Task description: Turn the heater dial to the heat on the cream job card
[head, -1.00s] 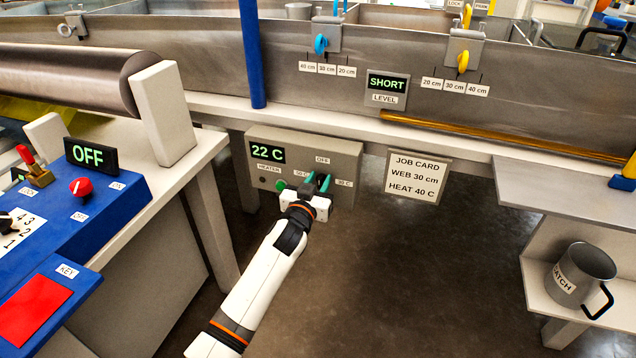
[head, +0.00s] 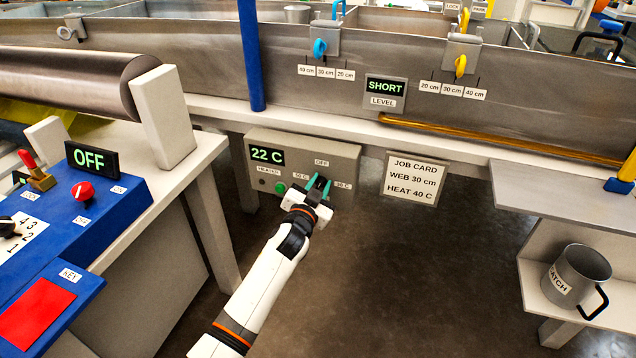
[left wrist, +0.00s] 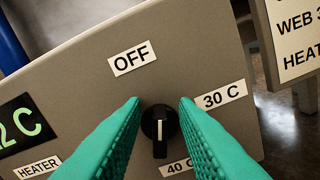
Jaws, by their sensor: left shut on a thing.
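The heater box (head: 345,158) is a grey panel under the bath edge, with a green 22 C display (head: 267,155). My left gripper (head: 318,184) is at its front, its teal fingers shut on the black heater dial (left wrist: 160,125). In the left wrist view, the dial's white mark points down, towards the 40 C label (left wrist: 176,167) but slightly left of it. The OFF label (left wrist: 132,58) is above the dial and the 30 C label (left wrist: 221,95) to its right. The cream job card (head: 411,178) reads WEB 30 cm, HEAT 40 C. My right gripper is not in view.
A blue console (head: 95,205) with an OFF display (head: 91,158) stands at the left. A shelf with a grey jug (head: 580,275) is at the right. The floor below is clear.

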